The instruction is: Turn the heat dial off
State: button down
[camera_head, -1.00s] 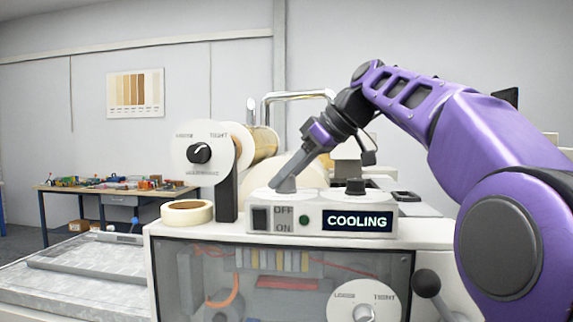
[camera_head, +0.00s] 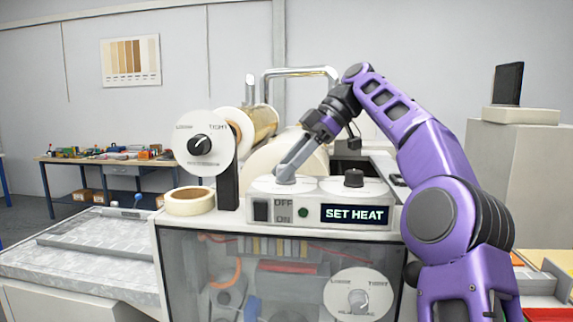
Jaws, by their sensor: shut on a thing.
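The control box (camera_head: 272,213) sits on top of the machine, with a display (camera_head: 355,214) that reads SET HEAT. A black dial (camera_head: 353,178) stands in plain view on the right of the box's top. My gripper (camera_head: 286,175) points down at the left of the box's top. It is shut on the left dial, which its fingers mostly hide. I cannot tell which dial is the heat dial, as no label on the top is readable. An OFF/ON rocker switch (camera_head: 261,211) and a green button (camera_head: 303,212) are on the front face.
A roll of tape (camera_head: 190,207) lies left of the box. A tension disc with a black knob (camera_head: 199,145) stands behind it, with a film roll. A second disc (camera_head: 357,299) is on the lower front. A workbench (camera_head: 75,160) with clutter is at the far left.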

jog(key=shift+f+n, duration=0.1)
jog(key=shift+n, duration=0.2)
dwell(0.4)
jog(key=shift+c, duration=2.1)
grip_release()
